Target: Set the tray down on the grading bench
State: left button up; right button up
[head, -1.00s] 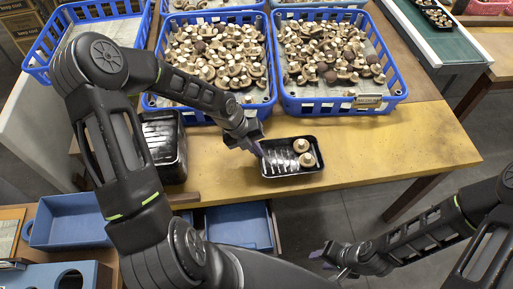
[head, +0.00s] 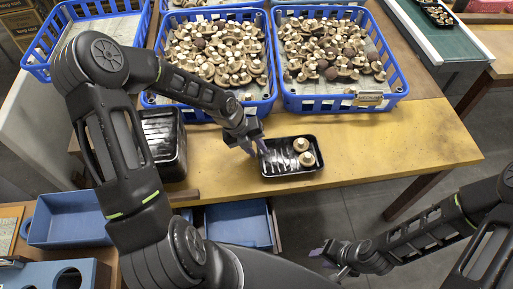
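A small black tray (head: 290,172) lies flat on the yellow grading bench (head: 400,150), near its front edge. The fingers look spread, and I cannot make out contact with the tray. My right gripper (head: 322,257) hangs in front of the bench over the floor, away from the tray, with nothing seen in it.
Two blue crates of mushrooms (head: 210,112) (head: 345,103) stand behind the tray. A stack of black trays (head: 163,150) stands left of it. An empty blue crate (head: 85,12) is at the far left. The bench right of the tray is clear.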

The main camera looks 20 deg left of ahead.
pick_arm(q)
jog(key=shift+r, duration=0.1)
jog(key=v, duration=0.7)
jog(key=shift+r, duration=0.25)
jog(key=shift+s+a, duration=0.1)
jog(key=shift+s, duration=0.05)
dwell(0.3)
